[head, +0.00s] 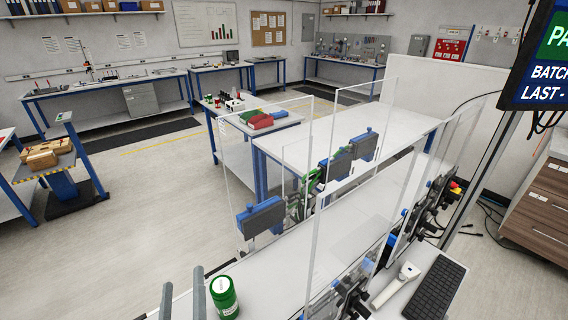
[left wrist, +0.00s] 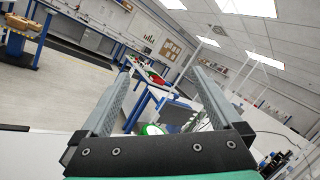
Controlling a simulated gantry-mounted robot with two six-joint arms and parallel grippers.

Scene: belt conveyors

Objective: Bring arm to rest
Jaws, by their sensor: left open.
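My left gripper (head: 183,277) shows at the bottom edge of the head view as two grey fingers standing apart. In the left wrist view the same gripper (left wrist: 162,73) is open, with its two long grey fingers spread and nothing clamped between them. A green can (head: 224,297) with a white label stands on a white surface just right of the fingers in the head view. A green and white round thing (left wrist: 152,129) shows low between the fingers in the left wrist view, partly hidden by the gripper's base. My right gripper is in neither view.
Clear upright panels (head: 328,200) with blue sensor boxes (head: 260,217) stand along the white conveyor (head: 352,232). A white scanner (head: 396,285) and a black keyboard (head: 435,288) lie at the lower right. A monitor (head: 545,55) hangs at the upper right. Open floor (head: 150,215) lies at the left.

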